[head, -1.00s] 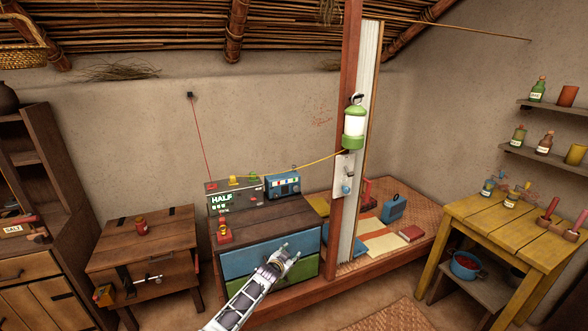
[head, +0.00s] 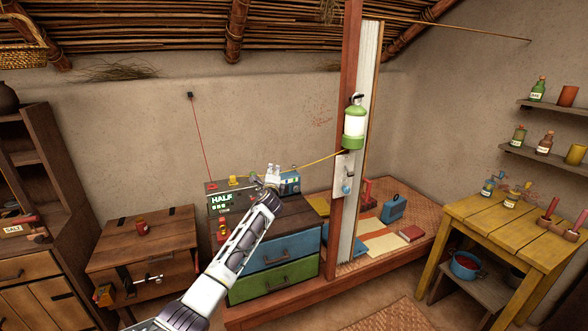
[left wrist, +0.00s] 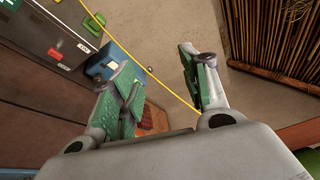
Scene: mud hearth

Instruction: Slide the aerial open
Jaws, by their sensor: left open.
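The blue radio (head: 291,184) stands on the back of the drawer chest, partly hidden behind my left gripper (head: 272,172). In the left wrist view, the radio (left wrist: 101,67) is beside and partly behind the left finger. A small dark round knob (left wrist: 150,69), which looks like the aerial's tip, shows between the fingers of my left gripper (left wrist: 156,58). The aerial's rod is too thin to make out. My left gripper is open with nothing held between its green pads. I cannot tell how far the knob is from the pads. My right gripper is not in view.
A grey box (head: 217,203) reading HALF stands left of the radio. The cord (left wrist: 161,79) crosses between the fingers in the left wrist view.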

